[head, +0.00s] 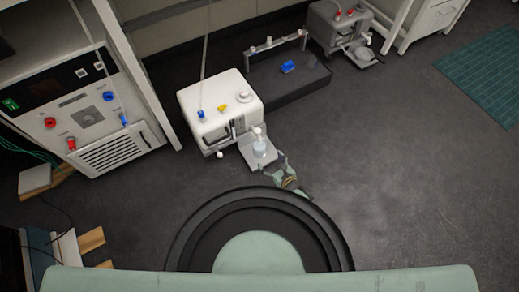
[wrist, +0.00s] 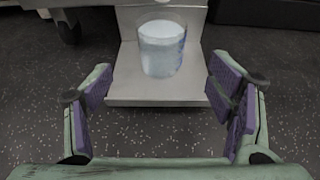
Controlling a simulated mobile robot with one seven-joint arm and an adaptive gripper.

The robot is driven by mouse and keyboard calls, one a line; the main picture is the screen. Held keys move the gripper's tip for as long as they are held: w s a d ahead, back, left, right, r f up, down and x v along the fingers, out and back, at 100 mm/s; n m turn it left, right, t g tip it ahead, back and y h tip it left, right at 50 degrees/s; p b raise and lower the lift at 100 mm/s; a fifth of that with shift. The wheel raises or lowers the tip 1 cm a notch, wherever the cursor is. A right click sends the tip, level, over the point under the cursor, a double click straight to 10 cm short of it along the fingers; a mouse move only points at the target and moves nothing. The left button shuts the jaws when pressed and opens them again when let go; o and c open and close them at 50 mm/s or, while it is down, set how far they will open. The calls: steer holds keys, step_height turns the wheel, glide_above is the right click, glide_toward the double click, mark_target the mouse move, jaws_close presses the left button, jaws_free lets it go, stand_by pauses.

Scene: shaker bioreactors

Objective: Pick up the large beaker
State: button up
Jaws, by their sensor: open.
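The large beaker (wrist: 161,52) is clear with a pale, whitish-blue content and blue marks on its right side. It stands upright on a light grey plate (wrist: 150,93) in the wrist view. In the head view the beaker (head: 260,147) is small, on the plate in front of a white machine. My gripper (wrist: 160,90) is open and empty, its purple-padded fingers spread to the left and right, nearer to me than the beaker. The fingers do not touch it. In the head view my gripper (head: 268,163) is just in front of the plate.
The white machine (head: 222,106) with blue and yellow knobs stands behind the plate. A dark tray (head: 290,82) with a blue item lies to its right, and a grey machine (head: 338,26) stands farther back. A panelled unit (head: 88,115) is at left.

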mark_target(256, 144)
steer(key=b+x, duration=0.3)
steer(key=x, duration=0.2)
steer(key=shift+s+f, duration=0.15)
steer(key=shift+w+a+f+b, duration=0.1)
steer(key=shift+w+a+b, duration=0.25)
steer(key=shift+w, duration=0.25)
steer(key=b+x, duration=0.3)
steer(key=x, duration=0.1)
steer(key=shift+w+f, duration=0.1)
steer(key=shift+w, duration=0.25)
steer(key=shift+c, duration=0.5)
steer(key=c, duration=1.3)
steer(key=shift+c, duration=1)
steer(key=shift+r, duration=0.25)
